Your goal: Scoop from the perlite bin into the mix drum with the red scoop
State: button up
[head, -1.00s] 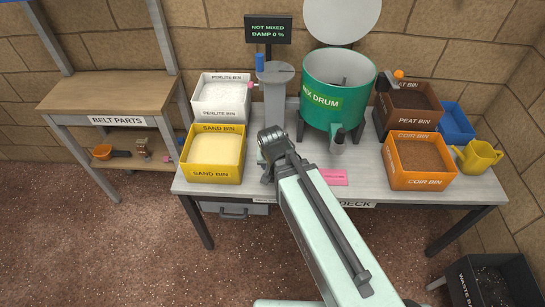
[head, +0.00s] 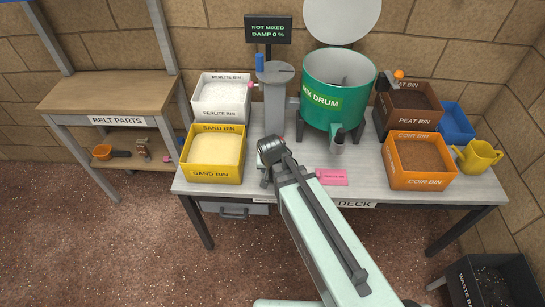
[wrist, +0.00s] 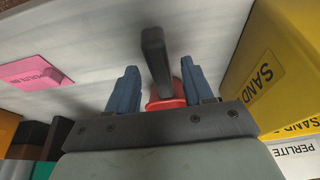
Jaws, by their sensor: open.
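The perlite bin (head: 222,114) is white, holds white granules and stands at the back left of the bench. The green mix drum (head: 318,98) stands open at the back middle, its lid raised. My gripper (wrist: 159,68) is open in the wrist view. The dark handle of the red scoop (wrist: 153,45) stands between its two blue fingers, with visible gaps on both sides. Part of the red scoop shows low between the fingers. In the head view my arm hides most of the scoop and the fingers.
The yellow sand bin (head: 214,172) stands in front of the perlite bin, close beside my gripper. A pink card (head: 332,177) lies right of my arm. The orange coir bin (head: 420,178) and brown peat bin (head: 408,110) stand at the right. The bench between arm and coir bin is mostly clear.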

jog(key=shift+f, duration=0.1)
dwell(0.3)
jog(key=shift+x, duration=1.4)
grip_shut()
jog(key=shift+r, duration=0.2)
jog(key=shift+r, duration=2.3)
